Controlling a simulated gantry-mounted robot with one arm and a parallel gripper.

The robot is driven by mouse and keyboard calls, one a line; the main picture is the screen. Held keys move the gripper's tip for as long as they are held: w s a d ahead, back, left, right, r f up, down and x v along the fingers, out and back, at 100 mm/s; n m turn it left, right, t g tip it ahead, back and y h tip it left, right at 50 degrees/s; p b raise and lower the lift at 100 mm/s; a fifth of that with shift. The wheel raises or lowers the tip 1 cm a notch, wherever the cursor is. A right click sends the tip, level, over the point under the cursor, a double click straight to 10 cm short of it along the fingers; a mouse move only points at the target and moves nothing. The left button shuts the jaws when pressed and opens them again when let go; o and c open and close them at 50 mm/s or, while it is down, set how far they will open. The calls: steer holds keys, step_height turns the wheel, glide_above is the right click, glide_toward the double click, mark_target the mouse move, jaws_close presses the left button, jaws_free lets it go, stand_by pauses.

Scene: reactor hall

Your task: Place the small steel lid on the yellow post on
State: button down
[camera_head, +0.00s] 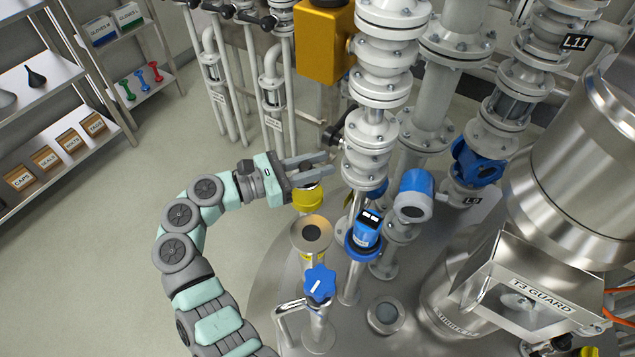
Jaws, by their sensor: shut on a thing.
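My gripper (318,166) reaches in from the left, its two fingers pointing right beside the white flanged pipe. It is shut on the small steel lid, which is mostly hidden by the fingers. The yellow post (308,201) shows its round yellow head just below the fingers. I cannot tell whether the lid touches it or is a little above it. In front of the yellow head is a round steel flange (297,234) with a dark opening in its middle, on a short neck with a yellow label.
A blue-handled valve (319,284) stands in front of the flange. A blue instrument (367,230) and white flanged pipe (366,150) stand close on the right. The T3 guard (527,285) is farther right. Shelves (60,105) stand left, with open floor between.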

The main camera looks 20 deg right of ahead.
mark_target(318, 188)
steer(key=shift+f+b, duration=0.65)
steer(key=shift+f, duration=1.75)
steer(key=shift+f+b, duration=0.2)
steer(key=shift+b, duration=0.1)
steer(key=c, duration=1.1)
jaws_free()
steer(key=shift+c, duration=0.2)
steer(key=shift+r+p, duration=0.25)
steer(key=shift+p, duration=0.1)
steer(key=shift+w+a, duration=0.1)
steer(key=shift+a, duration=0.3)
steer(key=a+p, duration=0.1)
steer(key=a, duration=1)
steer(key=shift+a+r, duration=0.15)
steer(key=shift+r, duration=0.1)
